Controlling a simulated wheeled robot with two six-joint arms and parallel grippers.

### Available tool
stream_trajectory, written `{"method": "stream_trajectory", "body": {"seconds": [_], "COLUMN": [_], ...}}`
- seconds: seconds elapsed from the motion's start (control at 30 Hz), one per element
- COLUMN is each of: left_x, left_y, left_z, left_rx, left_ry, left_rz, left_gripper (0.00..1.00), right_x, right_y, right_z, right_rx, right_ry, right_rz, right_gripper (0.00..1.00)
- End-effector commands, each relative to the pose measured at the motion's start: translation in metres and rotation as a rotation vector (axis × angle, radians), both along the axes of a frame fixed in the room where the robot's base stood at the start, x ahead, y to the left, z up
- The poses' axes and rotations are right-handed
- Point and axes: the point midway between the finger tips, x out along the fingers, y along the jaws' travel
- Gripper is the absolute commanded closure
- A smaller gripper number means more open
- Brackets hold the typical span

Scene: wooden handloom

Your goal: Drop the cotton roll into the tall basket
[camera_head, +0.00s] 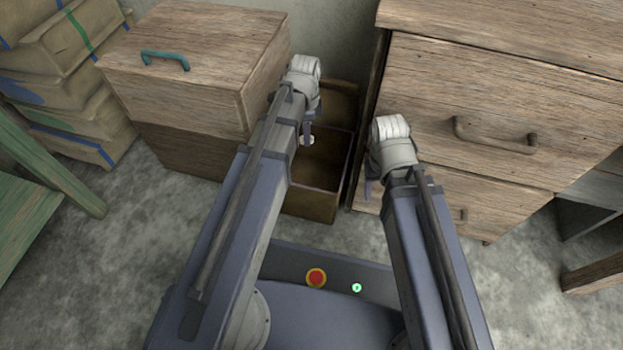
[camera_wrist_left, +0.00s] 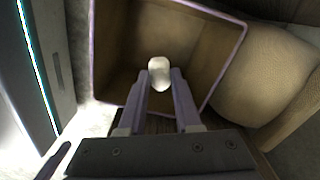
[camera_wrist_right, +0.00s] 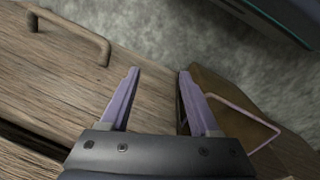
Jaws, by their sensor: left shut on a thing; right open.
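The cotton roll (camera_wrist_left: 159,72) is a small white rounded piece. My left gripper (camera_wrist_left: 160,88) is shut on it, and its fingertips are over the mouth of the tall basket. In the head view the roll (camera_head: 310,140) shows just below my left gripper (camera_head: 308,126). The tall basket (camera_head: 310,205) is a brown, square-mouthed container with a thin purple rim, upright between the wooden cabinets; its rim shows in the left wrist view (camera_wrist_left: 228,65). My right gripper (camera_wrist_right: 155,85) is open and empty, to the right of the basket, by the right cabinet.
A wooden cabinet with a teal handle (camera_head: 166,58) stands left of the basket. A larger drawer cabinet (camera_head: 480,90) stands at the right. Stacked tan bundles (camera_head: 75,80) are at the far left. A rounded beige thing (camera_wrist_left: 262,75) lies beside the basket. Grey floor is open at both sides.

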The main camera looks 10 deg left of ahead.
Motion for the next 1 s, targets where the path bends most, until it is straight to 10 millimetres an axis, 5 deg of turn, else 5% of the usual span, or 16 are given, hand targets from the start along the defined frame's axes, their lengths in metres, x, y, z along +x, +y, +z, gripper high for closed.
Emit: {"method": "stream_trajectory", "body": {"seconds": [0.27, 0.3, 0.6, 1.0], "left_x": [0.0, 0.0, 0.0, 0.0], "left_y": [0.0, 0.0, 0.0, 0.0], "left_z": [-0.0018, -0.0018, -0.0018, 0.0037], "left_rx": [0.0, 0.0, 0.0, 0.0], "left_ry": [0.0, 0.0, 0.0, 0.0], "left_rz": [0.0, 0.0, 0.0, 0.0], "left_gripper": [0.95, 0.64, 0.33, 0.33], "right_x": [0.0, 0.0, 0.0, 0.0], "right_y": [0.0, 0.0, 0.0, 0.0], "right_z": [-0.0018, -0.0018, -0.0018, 0.0036], "right_rx": [0.0, 0.0, 0.0, 0.0], "right_ry": [0.0, 0.0, 0.0, 0.0], "right_rz": [0.0, 0.0, 0.0, 0.0], "right_gripper": [0.38, 0.38, 0.38, 0.38]}}
